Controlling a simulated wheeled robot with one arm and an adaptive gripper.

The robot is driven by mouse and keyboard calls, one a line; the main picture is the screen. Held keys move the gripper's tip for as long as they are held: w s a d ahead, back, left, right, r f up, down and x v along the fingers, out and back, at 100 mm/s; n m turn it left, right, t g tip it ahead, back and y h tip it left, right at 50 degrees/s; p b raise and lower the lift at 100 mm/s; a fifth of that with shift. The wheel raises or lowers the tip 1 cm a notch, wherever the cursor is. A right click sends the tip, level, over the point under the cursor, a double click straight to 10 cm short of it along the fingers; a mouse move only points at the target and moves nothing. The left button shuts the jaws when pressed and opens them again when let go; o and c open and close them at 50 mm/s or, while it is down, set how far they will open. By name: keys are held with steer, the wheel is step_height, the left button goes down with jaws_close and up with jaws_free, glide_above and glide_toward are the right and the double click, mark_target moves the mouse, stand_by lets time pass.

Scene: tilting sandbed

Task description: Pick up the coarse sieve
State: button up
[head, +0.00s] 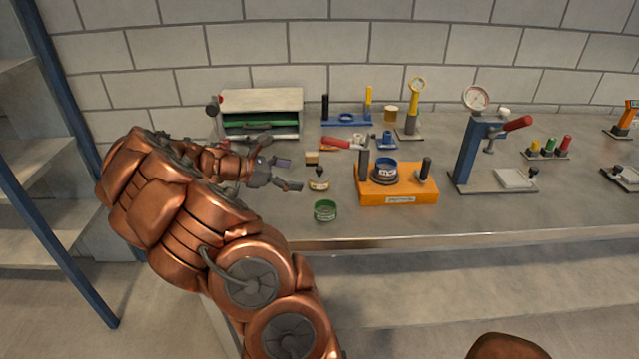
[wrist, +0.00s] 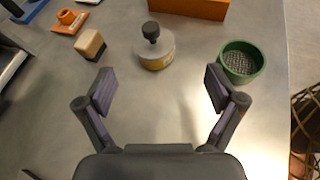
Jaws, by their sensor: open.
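A green round sieve (head: 325,210) sits on the bench near its front edge. In the wrist view the green sieve (wrist: 242,62) shows a grey mesh inside its ring, to the upper right of the right finger. A blue-ringed round piece (head: 386,170) sits on an orange base; I cannot tell from the markings which one is coarse. My gripper (head: 286,174) is open and empty above the bench, left of and behind the green sieve. In the wrist view my gripper (wrist: 160,90) has its fingers wide apart, with bare bench between them.
A pot-like weight with a black knob (wrist: 154,46) stands just beyond the fingers, beside a wooden-topped block (wrist: 90,44). The orange base (head: 398,195) is right of the green sieve. A blue press (head: 468,155) stands farther right. The bench's front edge (head: 420,237) is close.

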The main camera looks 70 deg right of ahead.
mark_target(310, 179)
steer(key=shift+d+f+n+h, duration=0.3)
steer(key=shift+d+f+n, duration=0.2)
steer(key=shift+d+f, duration=0.45)
steer(key=shift+p+x, duration=0.55)
steer(key=shift+x, duration=1.1)
steer(key=shift+p+x, duration=0.55)
steer(key=shift+x, duration=1.5)
steer(key=shift+s+a+f, duration=0.1)
steer(key=shift+s+a, duration=0.05)
steer(key=shift+c, duration=0.3)
steer(key=c, duration=1.2)
